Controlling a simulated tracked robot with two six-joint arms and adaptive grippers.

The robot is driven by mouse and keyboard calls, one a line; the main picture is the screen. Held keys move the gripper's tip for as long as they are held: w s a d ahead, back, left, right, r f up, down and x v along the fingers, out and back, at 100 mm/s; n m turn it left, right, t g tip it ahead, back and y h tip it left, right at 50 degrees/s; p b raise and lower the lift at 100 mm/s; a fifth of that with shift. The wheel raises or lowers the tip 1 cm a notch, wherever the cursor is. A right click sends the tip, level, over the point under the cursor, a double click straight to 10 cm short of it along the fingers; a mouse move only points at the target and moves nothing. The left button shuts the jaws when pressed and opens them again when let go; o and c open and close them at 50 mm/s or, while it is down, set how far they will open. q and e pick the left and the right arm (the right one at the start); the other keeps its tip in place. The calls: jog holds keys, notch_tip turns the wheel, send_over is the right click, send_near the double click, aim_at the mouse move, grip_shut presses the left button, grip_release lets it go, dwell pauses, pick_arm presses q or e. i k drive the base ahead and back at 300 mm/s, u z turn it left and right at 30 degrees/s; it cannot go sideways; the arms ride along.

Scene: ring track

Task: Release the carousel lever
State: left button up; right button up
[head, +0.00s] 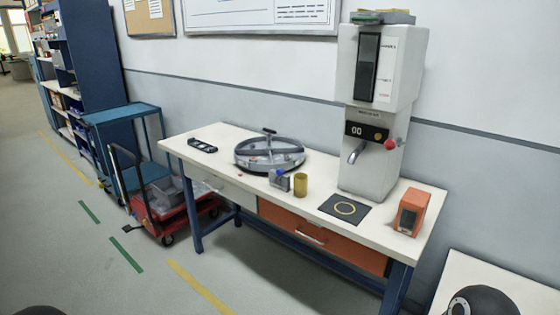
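A round grey carousel (270,157) sits on the white workbench (225,140), left of its middle. A dark bar crosses its top, and a short dark T-shaped handle (269,132) stands up at its back edge; I cannot tell for sure that this is the lever. Nothing touches the carousel from my side. Neither of my grippers is in view; only dark rounded parts, probably of my arms, show at the bottom left and bottom right edges.
A tall white dispenser (375,120) with a red knob (389,144) stands right of the carousel. A yellow cup (300,185), a small grey block (279,180), a black mat (344,209) and an orange box (411,212) are on the bench. A red cart (165,208) stands left.

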aim_at(280, 172)
jog(key=z, duration=0.05)
jog(key=i, duration=1.05)
jog(key=u, duration=0.35)
